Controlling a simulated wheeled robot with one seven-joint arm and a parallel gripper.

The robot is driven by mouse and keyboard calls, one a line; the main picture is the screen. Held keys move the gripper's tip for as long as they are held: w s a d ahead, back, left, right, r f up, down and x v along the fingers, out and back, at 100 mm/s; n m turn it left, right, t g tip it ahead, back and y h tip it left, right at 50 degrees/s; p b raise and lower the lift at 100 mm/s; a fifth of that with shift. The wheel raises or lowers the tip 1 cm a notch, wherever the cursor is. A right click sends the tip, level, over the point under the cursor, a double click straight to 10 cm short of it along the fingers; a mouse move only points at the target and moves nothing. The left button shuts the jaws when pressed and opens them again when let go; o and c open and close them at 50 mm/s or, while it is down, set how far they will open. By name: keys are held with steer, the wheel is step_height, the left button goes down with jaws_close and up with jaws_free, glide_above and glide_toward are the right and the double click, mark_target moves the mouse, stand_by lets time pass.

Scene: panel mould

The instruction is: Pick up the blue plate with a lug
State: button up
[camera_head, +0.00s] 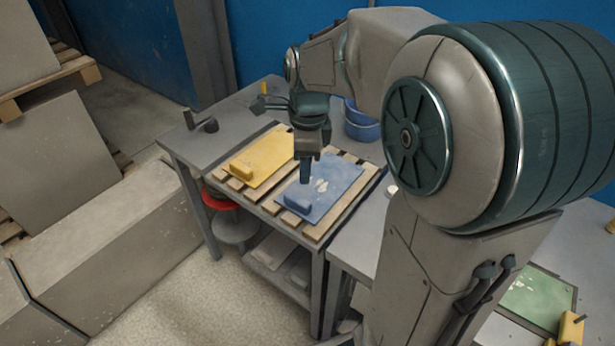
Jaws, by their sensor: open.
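The blue plate (338,178) lies flat on a slatted wooden pallet (316,234) on the grey table. Its raised blue lug (297,203) is at the plate's near left end. Pale worn patches show near the plate's middle. My gripper (305,181) points down over the left part of the blue plate, just behind the lug. Its fingers overlap in this view, so the gap between them is hidden. Nothing shows held in it. I cannot tell whether the fingertips touch the plate.
A yellow plate (262,160) with a lug lies left of the blue one on the same pallet. A blue bucket (362,125) stands behind. The grey table's (195,144) left part is mostly clear. A green plate (537,298) lies at the lower right.

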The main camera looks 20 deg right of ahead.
steer(key=w+f+m+g+b, duration=0.1)
steer(key=w+f+m+b, duration=0.1)
steer(key=w+f+m, duration=0.4)
steer(key=m, duration=0.2)
glide_above(297, 199)
steer(key=f, duration=0.7)
steer(key=shift+s+f, duration=0.1)
steer(key=shift+s, duration=0.2)
steer(key=shift+w+f, duration=0.15)
steer(key=shift+f, duration=1.2)
steer(key=shift+w+f, duration=0.15)
steer(key=shift+f, duration=1.2)
steer(key=shift+c, duration=0.3)
jaws_close()
